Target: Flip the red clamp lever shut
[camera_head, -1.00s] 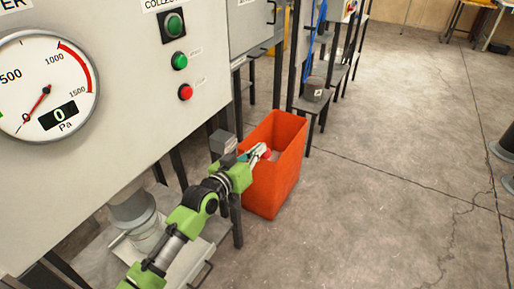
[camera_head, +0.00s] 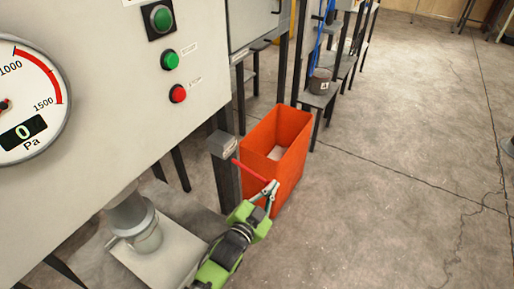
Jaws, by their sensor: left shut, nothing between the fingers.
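The red clamp lever (camera_head: 249,170) is a thin red bar. It extends from near the grey block (camera_head: 222,145) on the dark post down and right, sloping across the front of the orange bin. My left gripper (camera_head: 270,189) is at the lever's lower right end, with its fingers shut and nothing held between them. The fingers overlap the lever's end in the picture; I cannot tell whether they touch it. My right gripper is out of view.
An open orange bin (camera_head: 288,150) stands on the floor behind my left gripper. The grey panel (camera_head: 110,120) with a gauge and buttons fills the left. A metal outlet pipe (camera_head: 137,222) sits below it. The concrete floor at right is mostly clear.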

